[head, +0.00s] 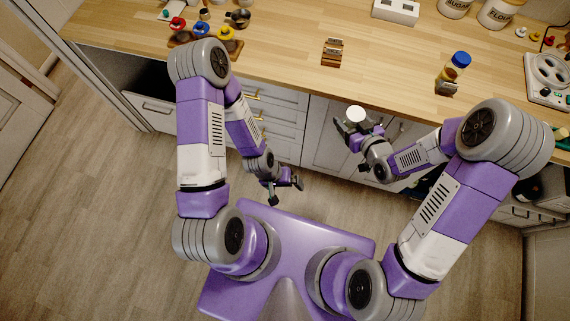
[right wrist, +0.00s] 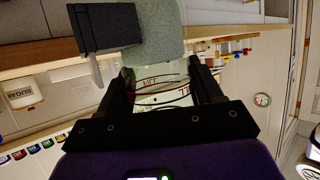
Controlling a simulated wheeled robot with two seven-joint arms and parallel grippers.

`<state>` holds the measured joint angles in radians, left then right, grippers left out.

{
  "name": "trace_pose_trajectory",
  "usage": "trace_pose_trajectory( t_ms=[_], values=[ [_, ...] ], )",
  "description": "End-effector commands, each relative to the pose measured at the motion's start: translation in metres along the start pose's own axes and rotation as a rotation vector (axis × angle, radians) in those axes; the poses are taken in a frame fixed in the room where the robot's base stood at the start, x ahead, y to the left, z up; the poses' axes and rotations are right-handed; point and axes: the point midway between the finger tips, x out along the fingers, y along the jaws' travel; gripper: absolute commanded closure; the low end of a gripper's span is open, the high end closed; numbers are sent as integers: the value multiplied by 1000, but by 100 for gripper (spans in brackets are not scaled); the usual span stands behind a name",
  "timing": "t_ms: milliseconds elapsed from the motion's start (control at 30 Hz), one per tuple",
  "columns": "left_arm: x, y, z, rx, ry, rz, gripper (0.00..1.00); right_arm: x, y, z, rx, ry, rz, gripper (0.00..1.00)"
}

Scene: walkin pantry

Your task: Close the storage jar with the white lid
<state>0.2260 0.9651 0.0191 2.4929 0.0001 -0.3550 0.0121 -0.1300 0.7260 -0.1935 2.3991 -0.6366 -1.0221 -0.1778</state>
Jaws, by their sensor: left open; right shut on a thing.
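My right gripper (head: 357,127) is shut on a pale thing with a round white top (head: 356,114), which looks like the white lid. It is held in front of the counter's front edge. In the right wrist view a pale grey-green surface (right wrist: 152,45) shows beyond the fingers, and I cannot tell its full shape. My left gripper (head: 285,190) is open and empty, low in front of the drawers.
The wooden counter (head: 290,50) has free room around a small brown rack (head: 332,52). Sugar and flour canisters (head: 497,13) stand at the back. A white appliance (head: 548,78) is at the far right. Small coloured items (head: 200,32) stand at the left.

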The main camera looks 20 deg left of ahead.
Motion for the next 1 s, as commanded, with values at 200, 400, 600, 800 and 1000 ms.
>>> trace_pose_trajectory(
  t_ms=[200, 400, 600, 800, 1000],
  values=[
    [0, 0, 0, 0, 0, 1, 0, 0, 1, -2, 2, 4, 6, 100],
    [0, 1, -1, 1, 0, 1, 0, -8, 25, -4, 59, 9, 125, 100],
    [0, 1, -1, 1, 0, 1, 0, -33, 70, -2, 162, 13, 364, 100],
    [0, 1, -1, 1, 0, 1, 0, -61, 104, 5, 240, 8, 568, 100],
    [0, 1, -1, 1, 0, 1, 0, -74, 116, 9, 267, 4, 646, 100]
  ],
)
